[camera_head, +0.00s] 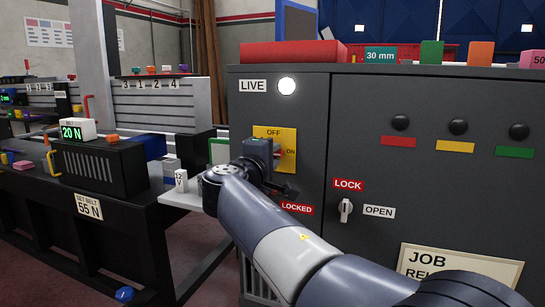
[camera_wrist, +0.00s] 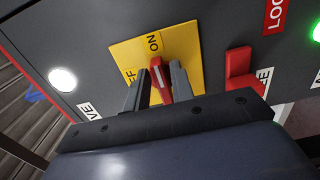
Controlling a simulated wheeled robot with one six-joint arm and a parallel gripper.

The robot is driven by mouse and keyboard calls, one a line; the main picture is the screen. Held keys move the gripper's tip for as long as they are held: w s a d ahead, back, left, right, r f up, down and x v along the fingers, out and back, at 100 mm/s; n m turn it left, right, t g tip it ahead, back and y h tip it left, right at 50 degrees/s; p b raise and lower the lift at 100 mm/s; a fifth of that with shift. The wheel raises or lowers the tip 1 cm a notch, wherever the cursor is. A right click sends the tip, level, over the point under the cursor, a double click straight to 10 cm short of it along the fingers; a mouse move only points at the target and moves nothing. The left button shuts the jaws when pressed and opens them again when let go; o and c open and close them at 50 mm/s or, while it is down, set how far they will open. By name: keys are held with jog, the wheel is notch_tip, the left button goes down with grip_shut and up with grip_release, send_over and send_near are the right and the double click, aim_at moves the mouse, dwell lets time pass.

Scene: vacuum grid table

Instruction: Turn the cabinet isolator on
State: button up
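The isolator is a yellow plate (camera_head: 268,134) on the dark cabinet front, marked OFF at the top and ON at the right. It also shows in the wrist view (camera_wrist: 187,50). Its red handle (camera_wrist: 160,80) has a white line and points towards the ON mark. My gripper (camera_wrist: 158,85) is at the handle, with one finger on each side; a narrow gap seems to show at the left finger. Contact at the right finger is unclear. In the head view my gripper (camera_head: 275,172) hides part of the plate. The LIVE lamp (camera_head: 287,86) glows white.
A red block (camera_wrist: 240,68) sticks out beside the plate, near a partly hidden label. A LOCKED label (camera_head: 297,208) and a small key-like switch (camera_head: 346,210) lie below right. A white shelf (camera_head: 185,198) holding a small block stands left of my arm.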

jog(key=shift+o, duration=1)
jog(key=v, duration=1)
jog(key=shift+s+p, duration=0.35)
jog(key=shift+s, duration=0.05)
jog(key=shift+w+a, duration=0.1)
jog(key=shift+a, duration=0.05)
jog(key=x, duration=1.1)
jog(key=shift+b, duration=0.35)
jog(key=shift+r, duration=0.1)
